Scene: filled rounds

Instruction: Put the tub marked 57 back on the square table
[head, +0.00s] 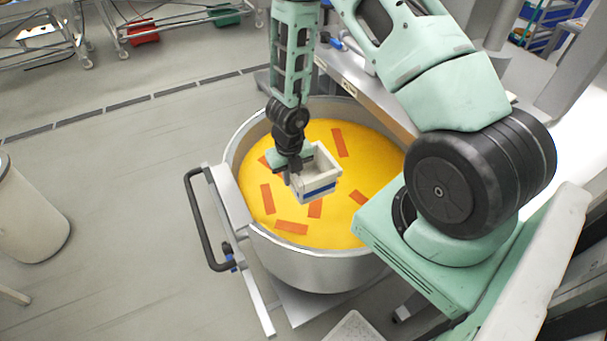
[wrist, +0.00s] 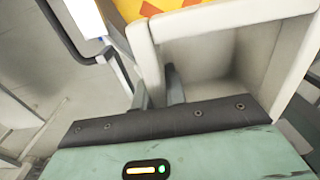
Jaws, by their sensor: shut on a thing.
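A small off-white square tub (head: 318,180) with a blue band on its side hangs in my gripper (head: 297,168). No number is readable on it. My gripper is shut on one wall of the tub. In the wrist view, the fingers (wrist: 160,90) straddle that wall, and the tub's inside (wrist: 200,60) looks empty. The tub is held above a large round steel vat (head: 310,268). The vat is filled with a yellow surface (head: 345,225) that has several orange strips on it. I cannot make out a square table in either view.
A black bar handle (head: 190,215) sticks out from the vat's left side. A steel bench (head: 375,95) runs behind the vat, partly hidden by my arm. A pale bin (head: 32,220) stands at the far left. Open grey floor (head: 110,200) lies between bin and vat.

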